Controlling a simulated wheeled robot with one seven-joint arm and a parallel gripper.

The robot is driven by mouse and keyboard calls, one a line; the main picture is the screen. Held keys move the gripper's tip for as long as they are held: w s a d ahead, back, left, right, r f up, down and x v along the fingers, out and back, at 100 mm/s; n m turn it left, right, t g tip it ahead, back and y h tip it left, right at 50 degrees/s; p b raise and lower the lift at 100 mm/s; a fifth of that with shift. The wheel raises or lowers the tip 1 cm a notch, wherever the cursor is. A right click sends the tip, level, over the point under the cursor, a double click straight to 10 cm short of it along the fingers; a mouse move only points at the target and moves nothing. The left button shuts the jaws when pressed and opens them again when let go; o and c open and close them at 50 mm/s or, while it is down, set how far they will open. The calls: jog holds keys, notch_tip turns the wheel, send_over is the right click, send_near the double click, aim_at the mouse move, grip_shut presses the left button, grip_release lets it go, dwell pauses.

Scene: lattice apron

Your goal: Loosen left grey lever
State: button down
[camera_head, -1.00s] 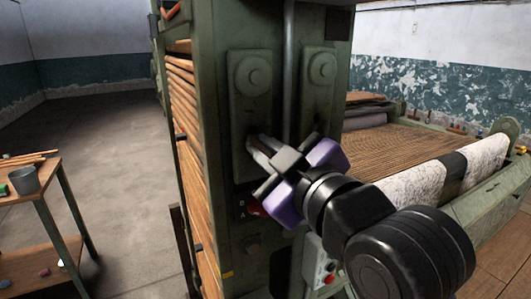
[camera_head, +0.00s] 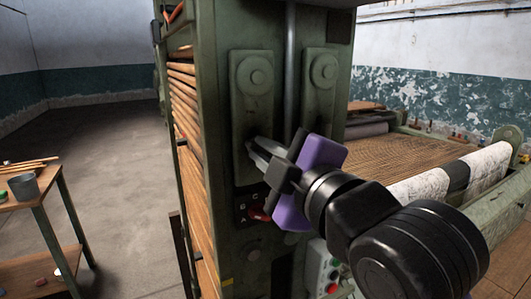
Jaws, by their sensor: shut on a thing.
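The green-grey machine post (camera_head: 215,130) carries two upright plates, each with a round boss near its top. My gripper (camera_head: 256,147) reaches in from the lower right to the lower part of the left plate (camera_head: 251,105). It is shut on the left grey lever there. Its grip and my gripper's narrow tips are hard to tell apart. The right plate (camera_head: 320,95) stands untouched, and its lower end is partly hidden behind my gripper's black and purple body.
A red knob (camera_head: 259,213) sits just below my gripper, partly covered. A button box (camera_head: 331,275) is lower right. A roller with pale cloth (camera_head: 488,165) lies right, beyond my arm. A wooden table with a grey cup (camera_head: 23,186) stands left; the floor between is clear.

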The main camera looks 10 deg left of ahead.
jog(key=c, duration=1.5)
grip_release()
jog(key=shift+o, duration=0.2)
jog(key=b+v, duration=0.1)
jog(key=v, duration=0.6)
jog(key=shift+s+d, duration=0.2)
jog(key=shift+s, duration=0.15)
